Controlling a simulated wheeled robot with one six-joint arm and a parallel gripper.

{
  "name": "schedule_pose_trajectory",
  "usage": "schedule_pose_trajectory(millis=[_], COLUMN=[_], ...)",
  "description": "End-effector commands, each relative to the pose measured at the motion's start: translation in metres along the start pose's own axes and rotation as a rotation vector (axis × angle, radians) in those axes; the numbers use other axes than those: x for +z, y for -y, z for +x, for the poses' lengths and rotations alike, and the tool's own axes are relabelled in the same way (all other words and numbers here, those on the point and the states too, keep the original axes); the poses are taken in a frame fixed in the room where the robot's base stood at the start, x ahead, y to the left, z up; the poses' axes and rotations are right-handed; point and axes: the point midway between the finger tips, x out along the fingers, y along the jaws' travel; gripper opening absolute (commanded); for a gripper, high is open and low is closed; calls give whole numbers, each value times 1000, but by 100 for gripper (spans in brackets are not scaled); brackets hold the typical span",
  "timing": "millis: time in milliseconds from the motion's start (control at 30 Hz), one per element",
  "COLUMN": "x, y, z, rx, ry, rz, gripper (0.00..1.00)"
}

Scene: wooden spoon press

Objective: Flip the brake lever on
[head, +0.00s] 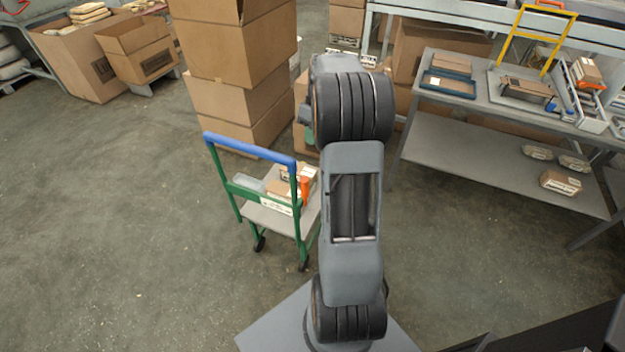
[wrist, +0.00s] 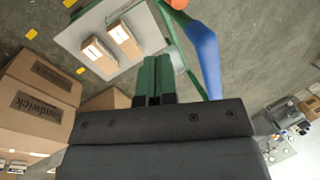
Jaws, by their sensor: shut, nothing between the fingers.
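The orange-red lever (head: 305,188), which I take to be the brake lever, stands upright at the right side of the green cart frame (head: 229,187), below the blue handle (head: 250,149). In the wrist view an orange part (wrist: 179,4) shows at the top edge, beside the blue handle (wrist: 204,58). My gripper (wrist: 153,58) has green fingertips side by side, shut and empty. They point toward the cart deck in the picture, apart from the orange part. In the head view my arm hides most of the gripper.
The cart deck (head: 266,216) carries small cartons (head: 283,188). Tall stacked cardboard boxes (head: 240,60) stand behind the cart. A grey workbench (head: 440,125) with trays stands to the right. The floor left of the cart is clear.

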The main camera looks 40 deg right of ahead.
Motion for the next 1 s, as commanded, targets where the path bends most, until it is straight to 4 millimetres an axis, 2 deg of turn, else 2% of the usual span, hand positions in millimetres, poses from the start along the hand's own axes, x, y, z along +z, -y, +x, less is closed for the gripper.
schedule_pose_trajectory(millis=[33, 100, 300, 767, 867, 1000], x=[3, 7, 13, 14, 14, 14], y=[-18, -33, -54, -54, -53, -51], z=[9, 14, 20, 25, 35, 58], rx=[-23, -49, -85, -87, -89, -90], ry=[1, 0, -6, -5, -5, -3], rz=[-5, -21, -46, -48, -48, -47], gripper=[0, 0, 0, 0, 0, 0])
